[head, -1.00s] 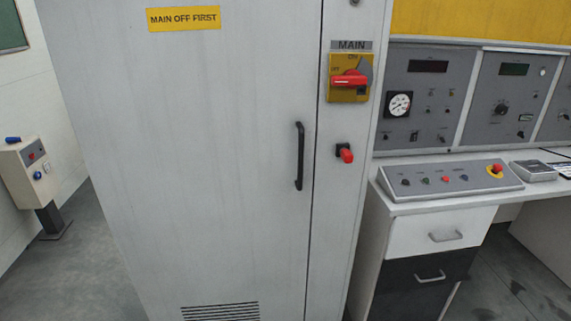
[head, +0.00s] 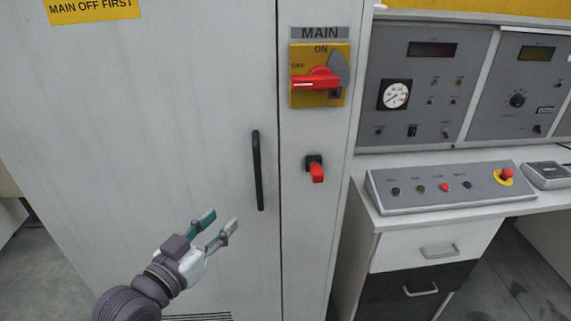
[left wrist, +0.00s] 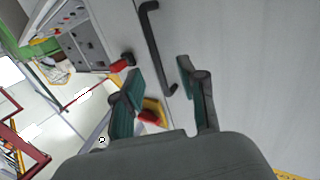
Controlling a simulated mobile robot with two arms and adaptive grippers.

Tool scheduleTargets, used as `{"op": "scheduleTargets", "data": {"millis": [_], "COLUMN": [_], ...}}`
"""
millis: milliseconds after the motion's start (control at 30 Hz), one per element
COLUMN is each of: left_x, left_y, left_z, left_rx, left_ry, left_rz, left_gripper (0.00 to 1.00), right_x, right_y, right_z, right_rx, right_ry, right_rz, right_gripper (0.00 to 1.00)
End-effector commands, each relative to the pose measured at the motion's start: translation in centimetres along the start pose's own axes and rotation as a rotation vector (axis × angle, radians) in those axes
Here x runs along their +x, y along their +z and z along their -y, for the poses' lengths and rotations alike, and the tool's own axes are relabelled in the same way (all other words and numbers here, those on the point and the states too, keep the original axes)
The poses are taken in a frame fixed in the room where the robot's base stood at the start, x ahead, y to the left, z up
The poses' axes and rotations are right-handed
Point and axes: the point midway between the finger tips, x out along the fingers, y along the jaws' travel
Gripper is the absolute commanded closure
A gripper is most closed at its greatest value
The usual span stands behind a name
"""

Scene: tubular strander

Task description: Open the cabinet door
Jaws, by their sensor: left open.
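The grey cabinet door (head: 150,130) is shut in the head view, with a black vertical bar handle (head: 258,170) near its right edge. My left gripper (head: 218,227) is open and empty, to the left of the handle and just below its lower end in the picture. In the left wrist view the handle (left wrist: 151,45) lies beyond and between the open fingertips of the left gripper (left wrist: 158,82), not gripped. The red MAIN switch handle (head: 316,79) points left to OFF on its yellow plate. A smaller red latch knob (head: 316,170) sits right of the door. The right gripper is not in view.
A control desk (head: 450,195) with a sloped button panel and drawers (head: 437,250) stands right of the cabinet. A yellow "MAIN OFF FIRST" label (head: 92,8) is on the door. The floor left of the cabinet looks clear.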

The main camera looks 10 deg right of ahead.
Motion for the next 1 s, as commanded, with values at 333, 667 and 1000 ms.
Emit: {"op": "scheduleTargets", "data": {"millis": [333, 667, 1000], "left_x": [2.3, 9.3, 12.9], "left_y": [-2.6, -2.8, -2.7], "left_z": [-1.1, -1.2, -1.2], "left_rx": [0.015, 0.015, 0.017], "left_ry": [0.024, 0.024, 0.023], "left_rz": [-0.039, -0.037, -0.037], "left_gripper": [0.59, 0.59, 0.59], "right_x": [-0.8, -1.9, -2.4], "right_y": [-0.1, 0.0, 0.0], "right_z": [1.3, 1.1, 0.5], "right_rx": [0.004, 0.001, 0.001], "right_ry": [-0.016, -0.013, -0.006], "right_rz": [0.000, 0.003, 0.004], "right_gripper": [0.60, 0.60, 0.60]}}
